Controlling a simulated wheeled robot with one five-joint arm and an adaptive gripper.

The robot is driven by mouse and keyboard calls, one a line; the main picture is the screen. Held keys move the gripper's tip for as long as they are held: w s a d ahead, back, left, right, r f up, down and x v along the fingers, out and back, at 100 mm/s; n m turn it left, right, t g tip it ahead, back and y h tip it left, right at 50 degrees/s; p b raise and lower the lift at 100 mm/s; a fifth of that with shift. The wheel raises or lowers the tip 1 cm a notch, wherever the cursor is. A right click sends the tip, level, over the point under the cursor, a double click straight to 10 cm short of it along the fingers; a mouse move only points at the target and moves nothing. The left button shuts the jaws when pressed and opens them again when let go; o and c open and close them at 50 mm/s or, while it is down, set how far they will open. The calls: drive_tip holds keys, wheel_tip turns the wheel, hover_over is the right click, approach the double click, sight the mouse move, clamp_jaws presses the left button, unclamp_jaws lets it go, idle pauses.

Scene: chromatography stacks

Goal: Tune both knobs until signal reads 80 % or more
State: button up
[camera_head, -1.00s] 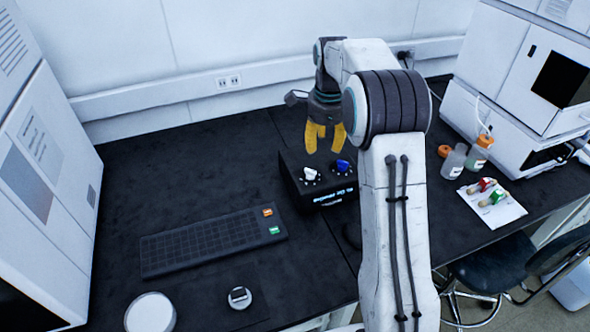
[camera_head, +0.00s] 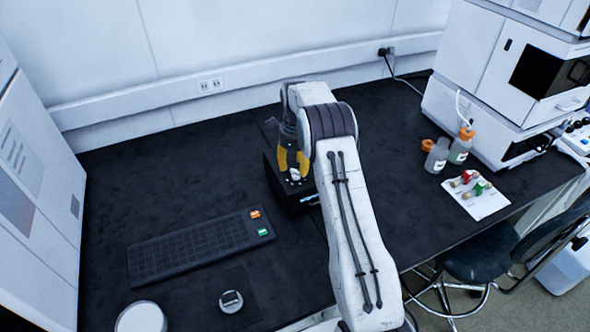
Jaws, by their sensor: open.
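The black knob box (camera_head: 273,180) stands on the dark bench, partly hidden behind my arm. The white knob (camera_head: 294,174) shows on its top. The blue knob is hidden now behind my arm and gripper. Only a sliver of the lit display (camera_head: 310,199) shows, and its reading cannot be made out. My gripper (camera_head: 292,166) has yellow fingers that are apart. They are low over the top of the box, close to the white knob. I cannot tell whether they touch a knob.
A dark keypad (camera_head: 190,246) with an orange and a green key lies front left. Bottles (camera_head: 459,147) and a white sheet (camera_head: 486,201) with red and green items are at right. White instruments stand at both sides. The bench behind the keypad is clear.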

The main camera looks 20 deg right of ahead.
sight(296, 174)
drive_tip(key=shift+f, duration=1.25)
drive_tip(key=shift+o, duration=0.2)
clamp_jaws()
